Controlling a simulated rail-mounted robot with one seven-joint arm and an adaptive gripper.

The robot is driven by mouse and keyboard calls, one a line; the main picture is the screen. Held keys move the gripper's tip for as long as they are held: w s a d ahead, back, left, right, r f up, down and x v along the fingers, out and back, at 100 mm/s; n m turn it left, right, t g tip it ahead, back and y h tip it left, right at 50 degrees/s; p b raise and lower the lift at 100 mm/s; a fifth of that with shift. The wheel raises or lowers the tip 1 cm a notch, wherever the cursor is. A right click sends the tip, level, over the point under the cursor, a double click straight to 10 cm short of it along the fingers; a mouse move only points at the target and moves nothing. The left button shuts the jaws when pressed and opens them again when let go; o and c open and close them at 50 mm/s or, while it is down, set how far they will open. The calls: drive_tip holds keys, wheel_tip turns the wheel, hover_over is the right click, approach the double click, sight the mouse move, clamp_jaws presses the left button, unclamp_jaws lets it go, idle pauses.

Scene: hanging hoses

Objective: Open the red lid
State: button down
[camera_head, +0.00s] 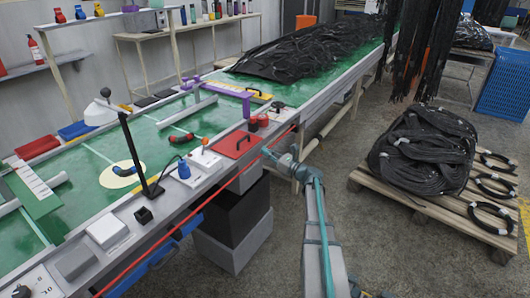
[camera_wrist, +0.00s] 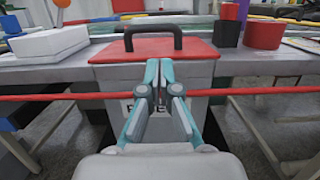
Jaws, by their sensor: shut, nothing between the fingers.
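The red lid (camera_head: 236,145) lies flat at the near edge of the green bench, with a dark handle (camera_head: 242,142) standing up from it. In the wrist view the red lid (camera_wrist: 152,50) is straight ahead, and its black arched handle (camera_wrist: 153,30) is above and beyond my fingertips. The lid sits flat on a light grey box with partly hidden dark lettering. My gripper (camera_wrist: 158,64) is shut and empty, in front of the lid's near edge and below the handle. In the head view my gripper (camera_head: 268,154) is just off the bench's edge; its fingertips are too small to make out.
A red rail (camera_wrist: 50,97) runs across in front of the box, level with my fingers. Red cups (camera_wrist: 263,34) stand right of the lid, and a white block (camera_wrist: 50,44) is left. A pallet (camera_head: 430,205) with black hoses stands on the floor at right.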

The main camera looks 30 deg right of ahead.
sight(251, 146)
drive_tip(key=x, duration=0.8)
drive_tip(key=shift+r, duration=0.1)
drive_tip(key=shift+w+a+r+p, duration=0.1)
drive_tip(key=shift+a+r+p, duration=0.2)
drive_tip(key=shift+p, duration=0.5)
drive_tip(key=shift+d+r, duration=0.1)
drive_tip(key=shift+d, duration=0.15)
